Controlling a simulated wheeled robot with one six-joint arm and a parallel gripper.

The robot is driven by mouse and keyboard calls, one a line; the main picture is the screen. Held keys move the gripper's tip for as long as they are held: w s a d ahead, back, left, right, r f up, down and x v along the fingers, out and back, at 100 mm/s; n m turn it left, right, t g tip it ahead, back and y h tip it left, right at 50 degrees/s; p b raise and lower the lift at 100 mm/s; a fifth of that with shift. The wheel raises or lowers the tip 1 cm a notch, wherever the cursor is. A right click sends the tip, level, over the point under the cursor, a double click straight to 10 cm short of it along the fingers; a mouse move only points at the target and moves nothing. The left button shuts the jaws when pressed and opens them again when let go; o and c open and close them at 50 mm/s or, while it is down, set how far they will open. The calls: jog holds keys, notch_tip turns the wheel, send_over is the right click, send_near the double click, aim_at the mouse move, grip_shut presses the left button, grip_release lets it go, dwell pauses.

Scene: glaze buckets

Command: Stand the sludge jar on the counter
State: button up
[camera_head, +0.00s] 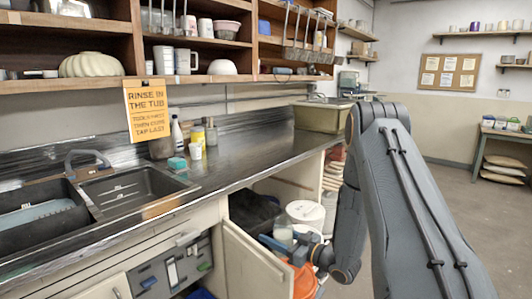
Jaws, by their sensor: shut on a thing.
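The sludge jar (283,236) looks like a small clear jar with a pale, greyish inside, and it is roughly upright. My gripper (277,244), with blue fingers, is shut on it low down, in front of the open cabinet under the counter. My gripper partly hides the jar's lower part. The counter (250,160) is a long dark metal top, above and behind the jar. The jar is below counter height, apart from the counter.
An open cabinet door (252,266) stands left of my gripper. An orange bucket (304,281), a white bucket (306,213) and a black bag (254,213) are close by. A sink (135,188), teal sponge (177,163) and bottles occupy the counter's left; its middle is clear.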

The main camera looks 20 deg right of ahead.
jog(key=w+a+r+m+t+h, duration=0.1)
jog(key=w+a+r+m+h, duration=0.1)
jog(key=w+r, duration=0.8)
jog(key=w+a+r+m+t+h, duration=0.2)
jog(key=w+r+m+h, duration=0.1)
jog(key=w+r, duration=0.8)
jog(key=shift+w+a+r+h, duration=0.15)
jog(key=shift+w+a+h, duration=0.2)
jog(key=shift+w+h, duration=0.4)
jog(key=shift+s, duration=0.15)
jog(key=shift+a, duration=0.1)
